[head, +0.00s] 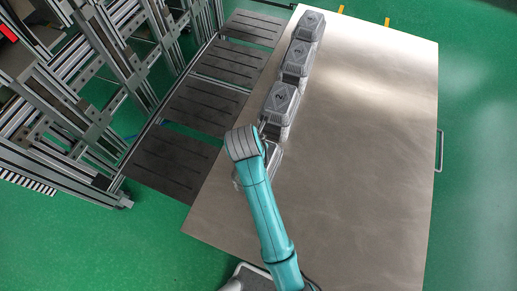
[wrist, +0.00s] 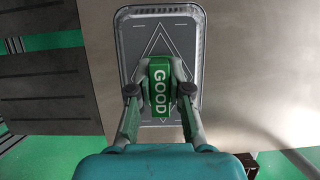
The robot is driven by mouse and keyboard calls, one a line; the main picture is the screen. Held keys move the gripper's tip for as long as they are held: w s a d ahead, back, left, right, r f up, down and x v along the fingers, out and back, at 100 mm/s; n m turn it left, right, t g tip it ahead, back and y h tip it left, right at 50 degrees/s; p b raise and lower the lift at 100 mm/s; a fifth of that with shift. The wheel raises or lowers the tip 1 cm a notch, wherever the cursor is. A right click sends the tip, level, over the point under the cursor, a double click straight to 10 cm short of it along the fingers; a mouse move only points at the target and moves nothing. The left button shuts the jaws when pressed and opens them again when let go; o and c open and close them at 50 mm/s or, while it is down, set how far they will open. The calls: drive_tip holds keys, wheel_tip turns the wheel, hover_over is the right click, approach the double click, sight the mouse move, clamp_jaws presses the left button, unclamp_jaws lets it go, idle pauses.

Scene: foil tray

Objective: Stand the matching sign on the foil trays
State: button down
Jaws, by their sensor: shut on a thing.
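My gripper (wrist: 160,74) is shut on a green sign (wrist: 160,96) with the white word GOOD, seen from above between the two fingers. Behind it in the wrist view is a foil tray (wrist: 190,32) with a silver rim and a dark grey top bearing a pale pointed outline. The sign overlaps this top; I cannot tell whether it touches it. In the head view my arm covers the gripper, the sign and most of the nearest tray (head: 275,163). Several foil trays stand in a row beyond: one (head: 281,101), another (head: 297,61) and the farthest (head: 311,26), with small dark marks.
The trays stand along the left side of a metal table (head: 360,150), whose middle and right are clear. Dark slatted panels (head: 205,105) lie along its left edge. A metal frame rack (head: 85,95) stands farther left on the green floor.

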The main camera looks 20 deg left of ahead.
drive_tip(key=shift+f, duration=0.2)
drive_tip(key=c, duration=1.1)
unclamp_jaws()
